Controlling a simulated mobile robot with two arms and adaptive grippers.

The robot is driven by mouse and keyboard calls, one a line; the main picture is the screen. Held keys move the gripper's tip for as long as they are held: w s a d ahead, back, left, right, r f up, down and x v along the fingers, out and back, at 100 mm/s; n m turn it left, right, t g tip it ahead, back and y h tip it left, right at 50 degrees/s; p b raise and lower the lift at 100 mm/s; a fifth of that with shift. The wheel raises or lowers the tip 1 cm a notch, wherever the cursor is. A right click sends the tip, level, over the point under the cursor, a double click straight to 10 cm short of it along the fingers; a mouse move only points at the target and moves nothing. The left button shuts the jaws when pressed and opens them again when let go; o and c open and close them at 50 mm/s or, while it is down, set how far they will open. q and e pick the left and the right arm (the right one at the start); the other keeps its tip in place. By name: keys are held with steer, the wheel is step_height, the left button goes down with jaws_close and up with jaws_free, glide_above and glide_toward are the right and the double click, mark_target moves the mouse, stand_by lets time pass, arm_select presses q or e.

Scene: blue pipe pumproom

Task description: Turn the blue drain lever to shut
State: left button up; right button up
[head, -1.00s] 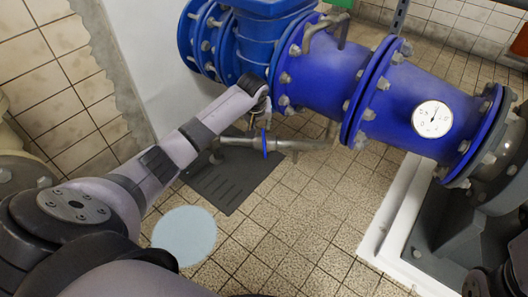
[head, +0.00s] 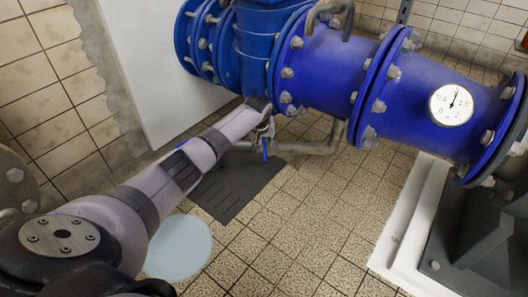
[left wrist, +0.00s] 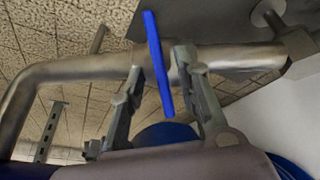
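The blue drain lever (head: 265,148) is a thin flat bar on a small grey metal drain pipe (head: 312,148), below the big blue pipe. In the head view it points downward, across the pipe. In the left wrist view the lever (left wrist: 158,65) stands nearly upright in the picture, crossing the pipe (left wrist: 80,70). My left gripper (left wrist: 161,66) is open, one finger on each side of the lever, with gaps visible; I cannot tell whether either finger touches it. In the head view my left gripper (head: 264,126) is small and partly hidden by its wrist. My right gripper is not in view.
The big blue flanged pipe (head: 330,65) with a round gauge (head: 451,105) runs above the drain. A dark floor plate (head: 235,190) and a pale blue disc (head: 180,246) lie below. A white plinth (head: 405,225) stands right. Tiled floor between is open.

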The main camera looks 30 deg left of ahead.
mark_target(264, 146)
arm_select(q)
steer(key=shift+b+x, duration=0.8)
steer(key=shift+x, duration=0.55)
steer(key=shift+c, duration=0.5)
jaws_close()
